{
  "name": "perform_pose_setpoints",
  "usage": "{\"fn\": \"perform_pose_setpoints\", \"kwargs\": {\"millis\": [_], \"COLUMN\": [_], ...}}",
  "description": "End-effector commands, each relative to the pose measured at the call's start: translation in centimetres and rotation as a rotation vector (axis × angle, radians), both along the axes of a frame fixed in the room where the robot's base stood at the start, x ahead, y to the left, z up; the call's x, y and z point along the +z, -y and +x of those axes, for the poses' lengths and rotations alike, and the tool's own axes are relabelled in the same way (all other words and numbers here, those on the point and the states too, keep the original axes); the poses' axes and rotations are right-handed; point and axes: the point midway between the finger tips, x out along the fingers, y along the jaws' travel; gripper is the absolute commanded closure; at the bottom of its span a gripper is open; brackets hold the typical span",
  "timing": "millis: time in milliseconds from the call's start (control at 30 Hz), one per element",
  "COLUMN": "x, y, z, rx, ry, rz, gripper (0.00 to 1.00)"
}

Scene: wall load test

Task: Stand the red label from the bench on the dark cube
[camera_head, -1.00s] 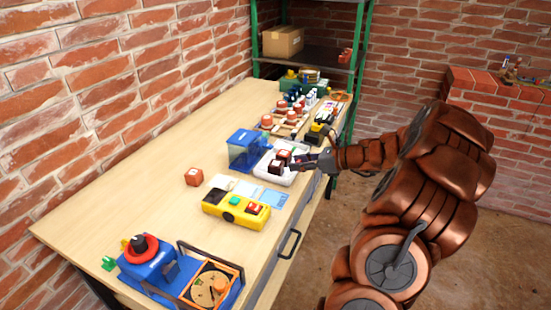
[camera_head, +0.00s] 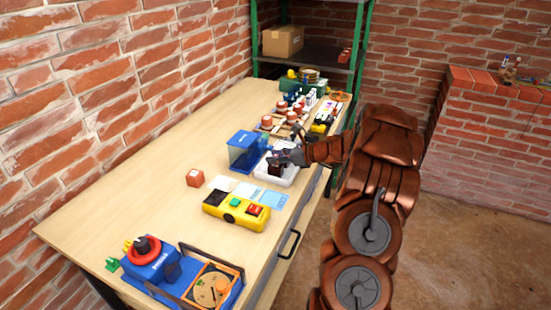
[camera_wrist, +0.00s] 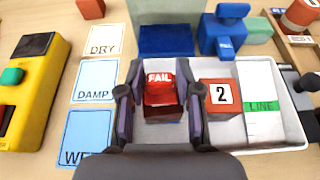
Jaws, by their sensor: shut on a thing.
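The red label (camera_wrist: 160,84), marked FAIL, is between the two fingers of my gripper (camera_wrist: 161,95) in the wrist view. My gripper is shut on it. The dark cube (camera_wrist: 163,114) shows just below the label in that view, inside the white tray (camera_wrist: 232,138). The label covers part of the cube, and I cannot tell whether the two touch. In the head view, my gripper (camera_head: 286,157) is over the tray, and the dark cube (camera_head: 275,170) shows beneath it. The label is too small to make out there.
A red cube marked 2 (camera_wrist: 221,96) sits close right of my gripper in the tray. A green LINE strip (camera_wrist: 263,106) lies further right. DRY, DAMP and WET cards and a yellow control box (camera_head: 236,211) lie left. A blue bin (camera_head: 247,152) stands behind.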

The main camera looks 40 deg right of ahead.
Motion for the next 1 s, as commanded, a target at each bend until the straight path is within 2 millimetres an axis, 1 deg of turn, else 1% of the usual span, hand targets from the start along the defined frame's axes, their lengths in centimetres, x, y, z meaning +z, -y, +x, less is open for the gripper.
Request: {"fn": "perform_pose_setpoints", "kwargs": {"millis": [33,100,333,500,533,733,1000], "x": [-0.53,-0.86,-0.84,-1.25,-1.19,-1.16,-1.15], "y": [0.00,-0.02,-0.01,0.00,0.02,0.01,0.00], "z": [-0.03,-0.02,-0.01,0.00,-0.01,-0.01,-0.02], "rx": [0.000,-0.001,0.000,0.000,-0.001,0.000,0.000], "ry": [-0.002,-0.001,0.001,0.000,0.001,0.001,0.001], "rz": [0.003,0.002,0.001,0.001,0.000,0.001,0.001], "gripper": [0.79,0.79,0.79,0.79,0.63,0.42,0.41]}}
